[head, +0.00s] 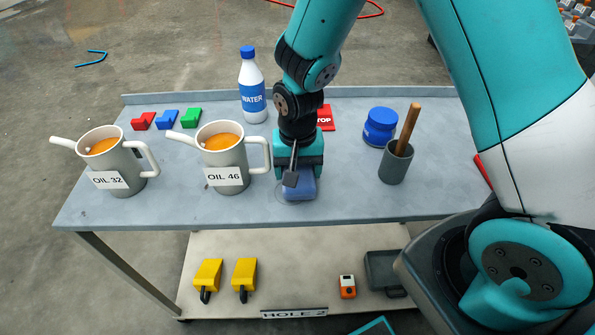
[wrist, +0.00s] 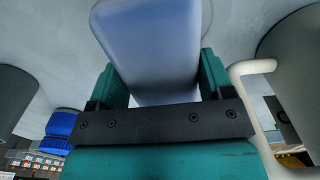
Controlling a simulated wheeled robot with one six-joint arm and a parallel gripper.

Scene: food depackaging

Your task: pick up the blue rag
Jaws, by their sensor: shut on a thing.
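The blue rag (head: 301,188) is a folded, block-like pad at the front middle of the table. My gripper (head: 297,176) points down over it from behind and covers its rear part. In the wrist view the rag (wrist: 150,45) fills the space between the two green fingers of my gripper (wrist: 160,82), which is shut on it. I cannot tell whether the rag touches the table top or hangs just above it.
The OIL 46 can (head: 222,160) stands close left of my gripper, its handle nearest. The OIL 32 can (head: 108,165) is farther left. A water bottle (head: 252,90) stands behind. A blue jar (head: 380,127) and a grey cup (head: 395,165) with a wooden handle stand right on the table (head: 345,205).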

